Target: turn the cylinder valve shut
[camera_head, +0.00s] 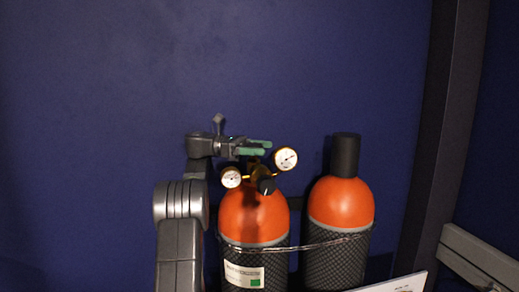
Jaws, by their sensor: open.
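An orange-topped gas cylinder (253,221) with a dark mesh sleeve and a label stands upright at the lower middle. A brass valve and regulator sit on its top, with a left gauge (231,177), a right gauge (285,159) and a black knob (266,186) low at the front. My gripper (264,147) has green fingers, is open and points right, above the brass fitting and left of the right gauge. I see nothing between the fingers. The fingers overlap the top of the fitting in the picture, so I cannot tell whether they touch the valve.
A second orange cylinder (341,208) with a black cap (345,155) stands close on the right. A clear strap (297,246) runs around both. A dark post (446,140) and a grey rail (480,257) are at the right. The blue wall behind is bare.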

